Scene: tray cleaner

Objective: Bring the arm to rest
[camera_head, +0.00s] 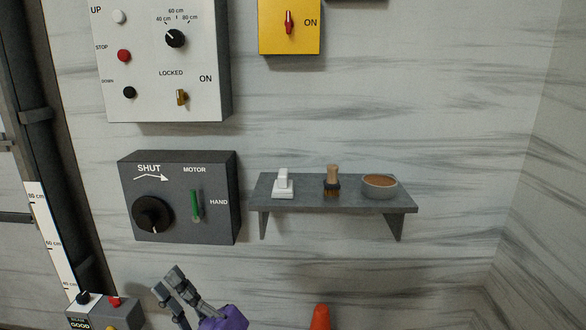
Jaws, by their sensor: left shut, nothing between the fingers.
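My left gripper (168,281) is at the bottom, left of centre, with its grey fingers pointing up and to the left. Its fingers are shut with nothing between them. A purple part of my arm (223,318) shows just below and to the right of it. The gripper appears below the dark grey SHUT/MOTOR box (182,231) in the picture and does not visibly touch it. My right gripper is not in view.
A white control panel (205,50) and a yellow switch box (289,38) hang above. A grey shelf (350,203) holds a white block (283,184), a brush (332,180) and a bowl (380,187). An orange cone tip (320,317) and a small button box (103,313) show below.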

